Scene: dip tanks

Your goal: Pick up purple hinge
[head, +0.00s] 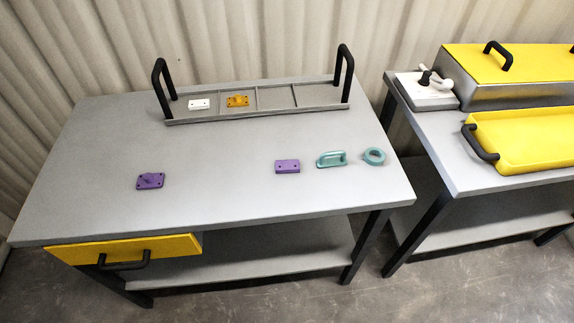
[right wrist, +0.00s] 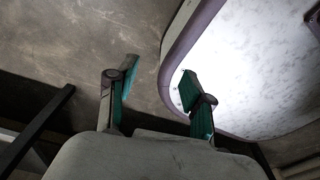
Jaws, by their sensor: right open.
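Two purple parts lie apart on the grey tabletop in the head view. One is a small flat purple block with dark holes (head: 287,167), right of the middle, which looks like the hinge. The other is a purple plate with a raised middle and corner holes (head: 150,181), nearer the left; I cannot tell for certain which is the hinge. My right gripper (right wrist: 158,84) shows only in its wrist view, with its two green-padded fingers spread and nothing between them. Neither purple part can be made out there. My left gripper is not in view.
A teal handle (head: 331,159) and a teal ring (head: 374,156) lie right of the flat purple block. A divided tray (head: 275,96) with tall black handles holds a white part (head: 199,104) and an orange part (head: 238,100). A second table (head: 455,160) bears yellow-topped equipment.

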